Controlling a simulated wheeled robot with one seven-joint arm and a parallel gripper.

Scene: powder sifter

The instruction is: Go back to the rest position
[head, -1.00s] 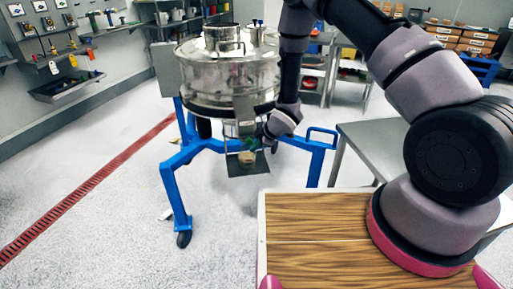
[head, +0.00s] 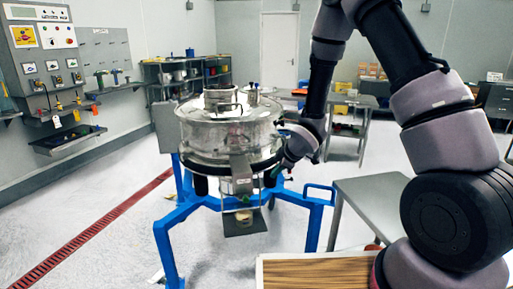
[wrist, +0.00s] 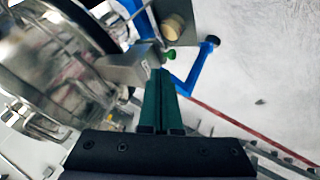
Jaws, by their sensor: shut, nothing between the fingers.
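My gripper (wrist: 160,98) shows in the wrist view as two dark green fingers lying side by side, shut with nothing between them. In the head view my gripper (head: 276,171) is small, at the right side of the powder sifter (head: 222,130), near its outlet. The sifter is a round, shiny steel drum on a blue wheeled frame (head: 178,222). In the wrist view the drum (wrist: 50,70) fills the left side. A green knob (wrist: 170,55) shows just beyond the fingertips; I cannot tell whether they touch it.
A small tan container (head: 243,217) sits on a dark plate (head: 245,228) under the outlet. A grey metal table (head: 375,205) stands at the right. Tool shelves (head: 68,138) line the left wall.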

